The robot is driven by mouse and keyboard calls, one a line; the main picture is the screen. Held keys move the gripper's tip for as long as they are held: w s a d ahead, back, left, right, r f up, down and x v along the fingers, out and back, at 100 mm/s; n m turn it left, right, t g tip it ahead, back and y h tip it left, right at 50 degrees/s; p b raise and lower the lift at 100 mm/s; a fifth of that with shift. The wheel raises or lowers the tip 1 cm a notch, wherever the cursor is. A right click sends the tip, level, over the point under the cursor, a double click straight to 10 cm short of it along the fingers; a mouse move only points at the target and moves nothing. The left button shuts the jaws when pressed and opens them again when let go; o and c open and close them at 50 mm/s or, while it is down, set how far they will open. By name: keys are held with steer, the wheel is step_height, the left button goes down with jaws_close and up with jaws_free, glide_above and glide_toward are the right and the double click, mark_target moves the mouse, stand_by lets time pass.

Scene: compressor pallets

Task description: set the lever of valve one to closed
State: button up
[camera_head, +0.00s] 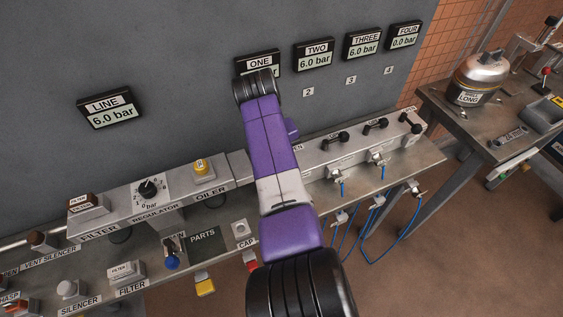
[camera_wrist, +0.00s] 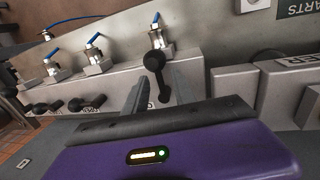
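The black lever of valve one (camera_wrist: 155,62), with a round knob, stands on the grey manifold in the wrist view. My gripper (camera_wrist: 160,90) is open, with one grey finger on each side of this lever. I see gaps beside the lever and cannot tell whether either finger touches it. In the head view my purple arm hides valve one and my fingertips. The gauge labelled ONE (camera_head: 258,62) is partly covered by my arm and its reading is hidden. Lettering beside the lever is mostly hidden, so its marked position cannot be read.
Other black levers (camera_head: 337,138) stand along the manifold (camera_head: 322,158) to the right. Fittings with blue hoses (camera_head: 378,160) sit on the bench in front. The oiler block (camera_head: 211,181) is left of my arm. A side table with a metal tank (camera_head: 478,78) stands at right.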

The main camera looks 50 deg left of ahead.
step_height(320, 180, up, 8)
steer(key=s, duration=0.1)
steer(key=shift+s+a+f+b, duration=0.2)
steer(key=shift+a+b, duration=0.05)
steer(key=shift+b, duration=0.05)
stand_by(0.5)
